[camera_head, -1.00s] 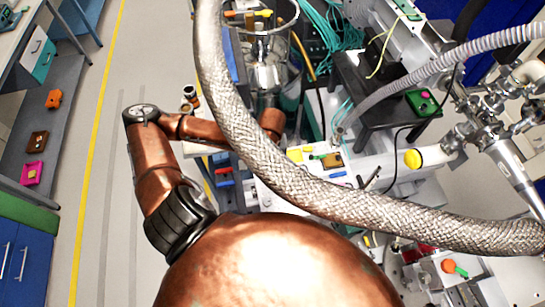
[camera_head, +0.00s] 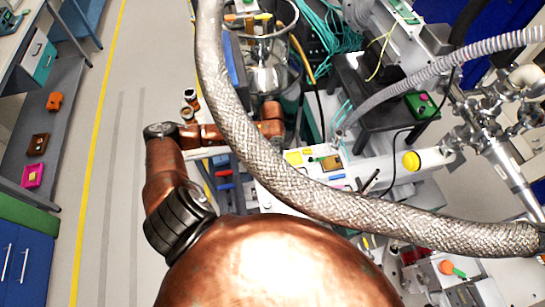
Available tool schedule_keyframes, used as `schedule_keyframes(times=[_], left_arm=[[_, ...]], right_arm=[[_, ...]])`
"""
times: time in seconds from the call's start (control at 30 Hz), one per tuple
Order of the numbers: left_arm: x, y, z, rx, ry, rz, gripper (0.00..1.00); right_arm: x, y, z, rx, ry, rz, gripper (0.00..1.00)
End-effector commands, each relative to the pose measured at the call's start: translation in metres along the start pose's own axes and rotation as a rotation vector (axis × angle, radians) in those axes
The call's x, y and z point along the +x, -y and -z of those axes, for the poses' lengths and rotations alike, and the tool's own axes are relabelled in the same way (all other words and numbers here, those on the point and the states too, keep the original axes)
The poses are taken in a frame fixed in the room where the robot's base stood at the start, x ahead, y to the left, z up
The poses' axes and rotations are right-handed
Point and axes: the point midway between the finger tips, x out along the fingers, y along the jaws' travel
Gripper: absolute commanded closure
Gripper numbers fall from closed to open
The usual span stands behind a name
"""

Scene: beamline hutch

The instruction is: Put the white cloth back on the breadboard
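I cannot make out a white cloth. The breadboard is not clearly recognisable; a pale work surface (camera_head: 283,196) with small coloured parts lies partly under the braided hose in the middle. My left arm comes in from the left and bends toward the upper middle, its copper end link beside the hose. Its gripper cannot be told apart from the shiny metal parts beyond that link, so its fingers and any hold are unclear. My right gripper is not in view.
A thick braided metal hose (camera_head: 292,188) crosses close in front and hides much. A black stand (camera_head: 385,122) with a green box (camera_head: 422,104) and steel vacuum fittings (camera_head: 492,120) stand right. Teal cables (camera_head: 325,35) hang behind. Open floor (camera_head: 125,130) lies left, beside a grey shelf (camera_head: 48,125).

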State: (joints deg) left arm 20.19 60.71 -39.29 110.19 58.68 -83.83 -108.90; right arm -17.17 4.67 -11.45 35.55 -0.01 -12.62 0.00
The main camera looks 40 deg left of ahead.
Motion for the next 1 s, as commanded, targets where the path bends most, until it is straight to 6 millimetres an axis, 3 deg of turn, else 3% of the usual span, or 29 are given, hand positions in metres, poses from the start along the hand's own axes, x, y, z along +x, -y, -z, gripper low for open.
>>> schedule_keyframes(times=[0.2,0.4,0.8,0.83,1.0], left_arm=[[0.014,0.000,-0.012,-0.002,0.000,-0.001,0.92],[0.040,-0.001,-0.010,-0.001,-0.002,-0.002,0.92],[0.046,-0.001,-0.010,0.000,0.001,-0.002,0.92],[0.046,-0.001,-0.010,0.000,0.001,-0.001,0.61],[0.046,-0.001,-0.010,0.000,0.001,-0.001,0.49]], right_arm=[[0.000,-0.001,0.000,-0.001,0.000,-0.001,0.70],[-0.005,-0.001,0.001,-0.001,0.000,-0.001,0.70],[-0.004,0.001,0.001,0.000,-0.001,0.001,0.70],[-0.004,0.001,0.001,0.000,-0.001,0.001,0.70],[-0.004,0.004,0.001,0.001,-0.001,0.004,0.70]])
